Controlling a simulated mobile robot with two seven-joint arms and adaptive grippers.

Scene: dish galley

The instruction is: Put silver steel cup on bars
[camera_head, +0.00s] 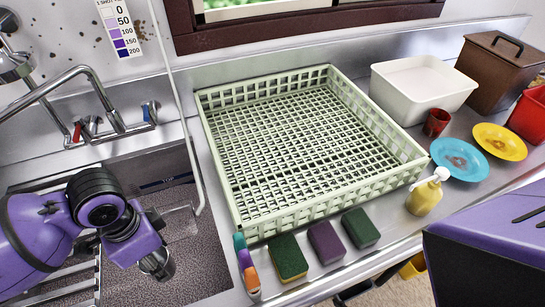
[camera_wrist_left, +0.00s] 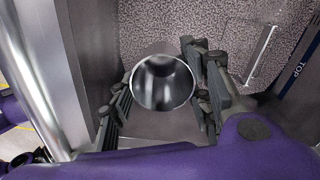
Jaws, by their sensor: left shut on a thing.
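My left gripper (camera_head: 157,264) points down over the sink (camera_head: 195,255) at the lower left of the head view. It is shut on the silver steel cup. In the left wrist view the cup (camera_wrist_left: 162,84) shows its round, shiny open mouth between the two dark fingers. In the head view the cup is mostly hidden by the gripper. Metal bars (camera_head: 75,289) lie across the left part of the sink, to the left of the gripper and partly hidden by my arm. My right gripper is not in view.
A tap (camera_head: 68,82) with red and blue handles stands behind the sink. A pale green crate (camera_head: 238,222) is to the right. Sponges (camera_head: 327,242), a yellow soap bottle (camera_head: 424,197), a white tub (camera_head: 423,88), plates (camera_head: 460,160) and a red cup (camera_head: 436,122) fill the counter.

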